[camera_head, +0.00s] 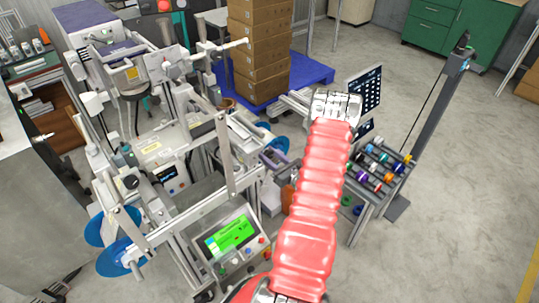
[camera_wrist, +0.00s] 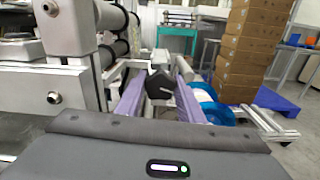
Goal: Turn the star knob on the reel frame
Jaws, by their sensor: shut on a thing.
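The star knob (camera_wrist: 158,86) is black and sits between my gripper's two purple fingers in the middle of the wrist view. My gripper (camera_wrist: 160,76) is shut on the knob, with one finger on each side of it. The reel frame (camera_wrist: 72,88) is pale metal bars and brackets, at the left and behind the knob. In the head view the reel frame (camera_head: 222,150) fills the left half. My gripper (camera_head: 276,158) shows there only as a small purple patch at the frame's right side, and I cannot make out the knob.
Blue reels (camera_wrist: 205,102) are just right of my gripper. Stacked cardboard boxes (camera_head: 259,45) stand on a blue pallet (camera_head: 315,72) behind. A rack of coloured spools (camera_head: 380,168) stands right of my red-sleeved arm.

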